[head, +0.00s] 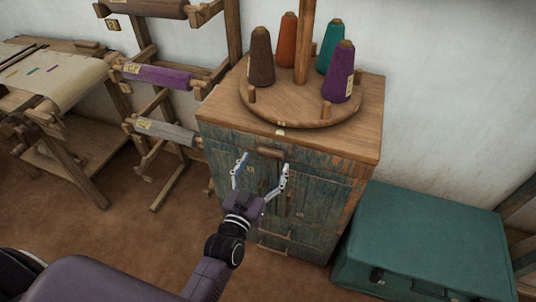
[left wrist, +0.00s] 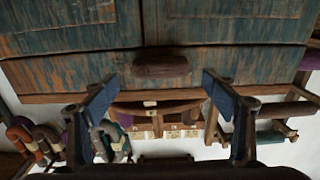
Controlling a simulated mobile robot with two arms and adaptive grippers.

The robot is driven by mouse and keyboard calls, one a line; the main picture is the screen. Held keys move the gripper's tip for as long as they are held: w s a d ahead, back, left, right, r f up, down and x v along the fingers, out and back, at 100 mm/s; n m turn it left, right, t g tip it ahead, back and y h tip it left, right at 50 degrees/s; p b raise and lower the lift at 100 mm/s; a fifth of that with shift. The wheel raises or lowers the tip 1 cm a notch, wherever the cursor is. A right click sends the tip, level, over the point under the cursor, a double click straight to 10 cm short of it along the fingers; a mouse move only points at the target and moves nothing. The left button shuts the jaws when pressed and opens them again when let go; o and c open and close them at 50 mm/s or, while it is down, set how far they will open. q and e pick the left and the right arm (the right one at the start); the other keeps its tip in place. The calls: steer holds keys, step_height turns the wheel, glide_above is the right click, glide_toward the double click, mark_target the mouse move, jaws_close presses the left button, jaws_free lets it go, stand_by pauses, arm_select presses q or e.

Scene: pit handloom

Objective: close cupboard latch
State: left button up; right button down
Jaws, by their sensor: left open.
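The cupboard (head: 310,190) is wooden with worn blue-green doors. Its latch (head: 270,152) is a short dark brown wooden bar, lying level at the top middle of the front. In the left wrist view the latch (left wrist: 160,66) also lies level, close to the seam between the doors. My left gripper (head: 262,164) is open and empty in front of the cupboard, its fingers spread to either side of the latch. In the left wrist view the fingertips (left wrist: 160,84) show apart, with no visible contact with the latch. My right gripper is not in view.
A round wooden stand (head: 300,108) with several yarn cones sits on the cupboard top. A green chest (head: 430,235) stands to its right. A rack with rolled cloth (head: 158,76) and a loom (head: 55,75) are to the left. Brown floor (head: 130,220) is open in front.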

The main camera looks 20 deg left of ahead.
mark_target(269, 155)
arm_select(q)
steer(key=w, duration=0.2)
steer(key=shift+w, duration=0.75)
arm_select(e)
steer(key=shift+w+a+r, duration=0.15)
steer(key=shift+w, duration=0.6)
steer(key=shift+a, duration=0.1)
arm_select(q)
steer(key=c, duration=1.2)
steer(key=shift+o, duration=0.2)
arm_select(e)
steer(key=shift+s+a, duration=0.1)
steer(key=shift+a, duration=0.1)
